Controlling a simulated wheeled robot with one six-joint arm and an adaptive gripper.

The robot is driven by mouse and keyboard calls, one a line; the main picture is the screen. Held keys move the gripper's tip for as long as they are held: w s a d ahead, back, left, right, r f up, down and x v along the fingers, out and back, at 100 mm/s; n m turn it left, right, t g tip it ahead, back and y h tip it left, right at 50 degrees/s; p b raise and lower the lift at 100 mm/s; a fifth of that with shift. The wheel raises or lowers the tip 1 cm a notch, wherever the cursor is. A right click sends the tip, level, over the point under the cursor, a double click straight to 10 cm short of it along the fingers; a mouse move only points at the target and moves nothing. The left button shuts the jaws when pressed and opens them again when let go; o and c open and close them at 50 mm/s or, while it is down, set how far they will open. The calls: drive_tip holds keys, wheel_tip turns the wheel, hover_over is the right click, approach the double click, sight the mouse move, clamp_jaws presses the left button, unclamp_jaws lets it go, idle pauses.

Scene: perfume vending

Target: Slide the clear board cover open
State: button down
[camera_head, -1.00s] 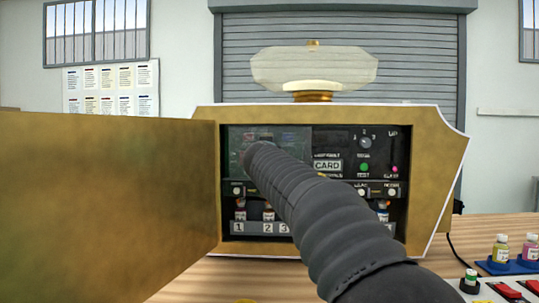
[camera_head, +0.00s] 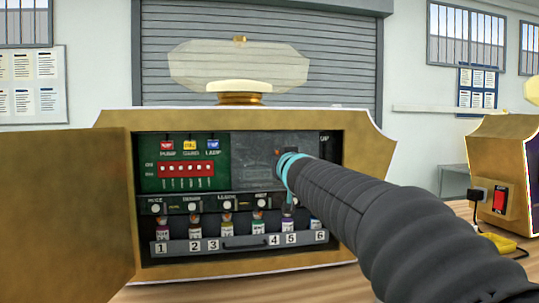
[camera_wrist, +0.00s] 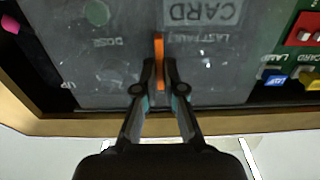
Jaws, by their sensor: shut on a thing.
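The clear board cover (camera_head: 255,162) is a greyish see-through panel inside the golden machine. It lies over the right part of the panel, across the CARD and DOSE labels in the wrist view (camera_wrist: 120,70). The green board (camera_head: 185,178) with red switches at the left is uncovered. My gripper (camera_wrist: 160,80) is shut on the orange handle (camera_wrist: 159,45) of the cover. In the head view, my arm hides most of the gripper and part of the cover's right side.
The machine's golden door (camera_head: 65,220) stands open at the left. Several small bottles (camera_head: 227,223) stand in a numbered rack below the board. Another golden machine with a red switch (camera_head: 500,200) is at the right, with a yellow item (camera_head: 500,242) near it.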

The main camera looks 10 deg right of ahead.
drive_tip(key=shift+d+r, duration=0.1)
drive_tip(key=shift+d, duration=0.2)
drive_tip(key=c, duration=1.3)
unclamp_jaws()
drive_tip(key=shift+d, duration=0.3)
drive_tip(key=shift+a, duration=0.15)
drive_tip(key=shift+s+d, duration=0.2)
drive_tip(key=shift+s, duration=2.8)
drive_tip(key=shift+s+d, duration=0.15)
drive_tip(key=shift+s, duration=2.8)
